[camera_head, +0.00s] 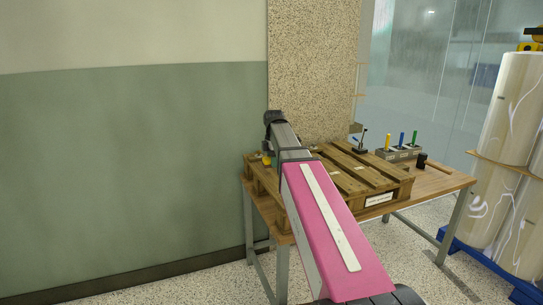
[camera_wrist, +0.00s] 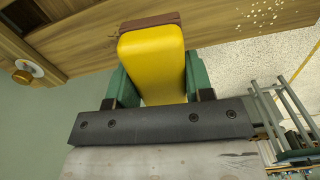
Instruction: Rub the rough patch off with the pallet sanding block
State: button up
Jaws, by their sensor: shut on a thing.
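My gripper (camera_wrist: 158,75) has green fingers shut on the yellow sanding block (camera_wrist: 155,60), which has a brown pad at its far end. In the wrist view the pad is close to the pallet wood (camera_wrist: 90,45); I cannot tell if they touch. A cluster of pale specks (camera_wrist: 262,15), perhaps the rough patch, lies on the wood right of the block, apart from it. In the head view the wooden pallet (camera_head: 368,172) lies on a table, and the yellow block (camera_head: 267,159) shows at its left end. My arm hides part of the pallet.
The table (camera_head: 440,181) also holds a grey rack (camera_head: 398,153) with coloured-handled tools and a dark small object (camera_head: 422,160) at the right. A green and cream wall (camera_head: 130,170) is close on the left. Wrapped rolls (camera_head: 520,150) stand on the right.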

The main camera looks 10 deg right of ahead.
aim_at(267, 171)
jog(key=shift+w+r+n, duration=0.1)
jog(key=shift+w+n, duration=0.4)
jog(key=shift+w, duration=0.3)
jog(key=shift+f, duration=2.85)
jog(key=shift+f, duration=0.6)
jog(key=shift+w+a+r, duration=0.1)
jog(key=shift+w+a, duration=0.05)
jog(key=shift+w, duration=0.5)
jog(key=shift+w+a, duration=0.1)
jog(key=shift+w, duration=0.55)
jog(key=shift+w+a, duration=0.25)
jog(key=shift+w, duration=1.05)
jog(key=shift+w+a, duration=0.25)
jog(key=shift+w, duration=1)
jog(key=shift+s, duration=0.1)
